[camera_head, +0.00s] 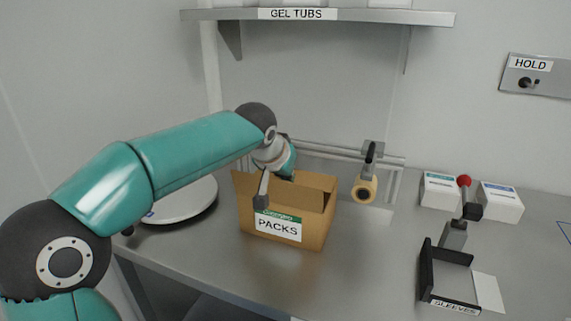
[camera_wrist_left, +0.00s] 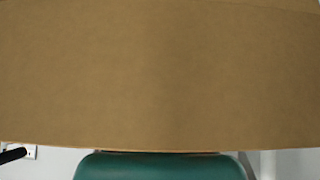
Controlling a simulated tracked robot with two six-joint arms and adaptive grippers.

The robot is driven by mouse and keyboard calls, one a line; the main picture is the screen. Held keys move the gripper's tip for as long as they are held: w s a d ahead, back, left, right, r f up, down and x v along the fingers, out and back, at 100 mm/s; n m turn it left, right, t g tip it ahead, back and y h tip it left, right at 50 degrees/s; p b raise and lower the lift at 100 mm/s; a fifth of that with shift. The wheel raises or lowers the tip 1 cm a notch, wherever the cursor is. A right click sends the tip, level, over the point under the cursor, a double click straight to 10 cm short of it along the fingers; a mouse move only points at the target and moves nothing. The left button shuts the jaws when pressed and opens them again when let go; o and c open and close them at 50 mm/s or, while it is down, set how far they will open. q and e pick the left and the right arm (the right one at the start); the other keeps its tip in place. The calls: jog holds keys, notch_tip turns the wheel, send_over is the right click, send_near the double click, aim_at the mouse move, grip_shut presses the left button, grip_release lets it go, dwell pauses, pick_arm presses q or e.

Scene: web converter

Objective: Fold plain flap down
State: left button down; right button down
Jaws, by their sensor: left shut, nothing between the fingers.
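An open brown cardboard box (camera_head: 315,228) stands on the steel table in the head view. Its front bears a white PACKS label with a green strip. Its back and right panels show above the front edge; I cannot tell which piece is the plain flap. My left gripper (camera_head: 262,202) is shut and empty, pointing down at the box's front top edge near the label. I cannot tell whether it touches. In the left wrist view, plain brown cardboard (camera_wrist_left: 160,75) fills most of the picture close up. My right gripper is not in view.
A round white plate (camera_head: 190,207) lies left of the box. A tan roll (camera_head: 364,190) hangs on a holder to the right. A black SLEEVES tray (camera_head: 427,275) and two white cartons (camera_head: 499,202) stand farther right. A GEL TUBS shelf (camera_head: 350,17) is above.

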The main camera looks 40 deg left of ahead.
pick_arm(q)
jog(key=shift+f, duration=0.1)
jog(key=p+v, duration=0.1)
jog(key=v, duration=0.3)
jog(key=w+r+p+v, duration=0.1)
jog(key=p+v, duration=0.1)
jog(key=v, duration=0.3)
jog(key=p+v, duration=0.1)
jog(key=v, duration=0.4)
jog(key=shift+w+a+r, duration=0.15)
jog(key=shift+w+r, duration=0.15)
